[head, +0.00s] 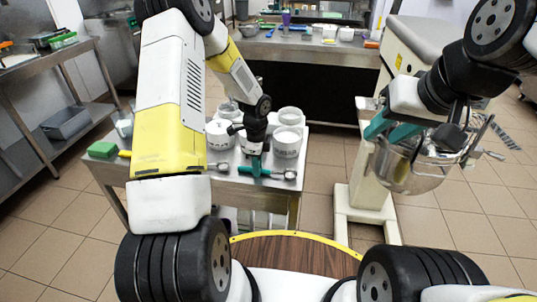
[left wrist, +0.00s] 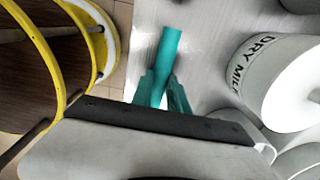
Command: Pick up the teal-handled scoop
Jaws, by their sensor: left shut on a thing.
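The teal-handled scoop (head: 278,173) lies at the front right edge of the steel table, its metal bowl pointing right. My left gripper (head: 256,168) reaches down over the handle and is shut on it. In the left wrist view the teal handle (left wrist: 171,48) passes between the teal fingers of my left gripper (left wrist: 163,88); the scoop's metal bowl is hidden there. I cannot tell whether the scoop touches the table. My right gripper (head: 391,131) has its teal fingers apart, in front of the mixer and by its metal bowl (head: 408,172).
White tubs (head: 287,142) stand just behind the scoop; a "DRY MILK" tub (left wrist: 262,75) is to its right in the left wrist view. The stand mixer (head: 363,190) is right of the table, with floor between.

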